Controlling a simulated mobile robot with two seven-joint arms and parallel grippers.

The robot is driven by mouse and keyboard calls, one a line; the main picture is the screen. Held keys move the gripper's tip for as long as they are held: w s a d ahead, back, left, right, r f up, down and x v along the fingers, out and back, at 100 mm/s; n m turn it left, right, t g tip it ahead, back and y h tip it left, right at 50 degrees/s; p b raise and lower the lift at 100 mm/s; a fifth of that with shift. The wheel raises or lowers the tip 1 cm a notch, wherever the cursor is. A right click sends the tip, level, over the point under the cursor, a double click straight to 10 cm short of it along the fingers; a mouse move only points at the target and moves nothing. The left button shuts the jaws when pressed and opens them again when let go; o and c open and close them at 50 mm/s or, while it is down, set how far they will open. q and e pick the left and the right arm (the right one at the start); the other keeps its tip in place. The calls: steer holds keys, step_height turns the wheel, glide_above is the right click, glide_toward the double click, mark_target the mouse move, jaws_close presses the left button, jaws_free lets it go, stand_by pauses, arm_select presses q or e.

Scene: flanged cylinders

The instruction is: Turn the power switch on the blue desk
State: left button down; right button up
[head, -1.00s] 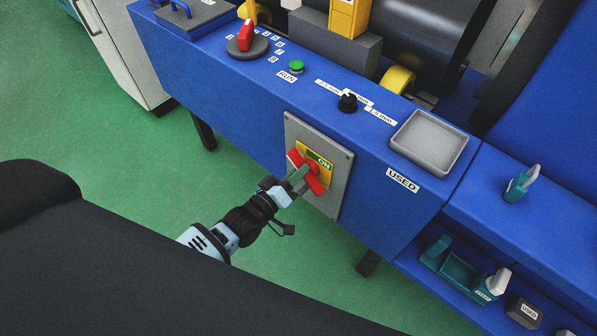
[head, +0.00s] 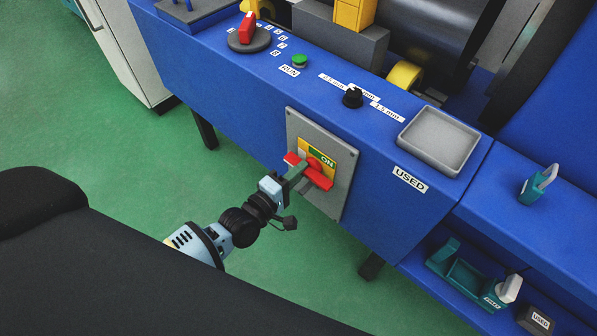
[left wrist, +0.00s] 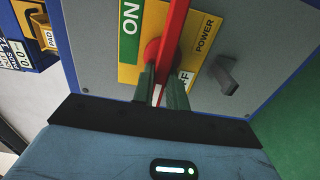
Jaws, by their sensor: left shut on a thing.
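The power switch is a red bar handle (head: 320,179) on a yellow plate (head: 313,150) with a green ON label (head: 328,160), set on a grey panel on the blue desk's front (head: 240,115). My left gripper (head: 299,174) is shut on the red handle, its fingers hiding part of it. In the left wrist view the red handle (left wrist: 174,30) runs up from between the fingertips (left wrist: 160,84). The ON label (left wrist: 130,25) lies left of it, POWER to its right. The OFF label is partly hidden by a finger. My right gripper is not in view.
A grey lug (left wrist: 225,75) sticks out beside the yellow plate. On the desk top are a red selector knob (head: 247,30), a green RUN button (head: 300,60), a black knob (head: 352,97) and a grey tray (head: 405,140). Green floor is free in front.

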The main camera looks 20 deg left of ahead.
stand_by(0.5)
arm_select(q)
steer(key=c, duration=1.4)
jaws_free()
steer(key=v, duration=0.8)
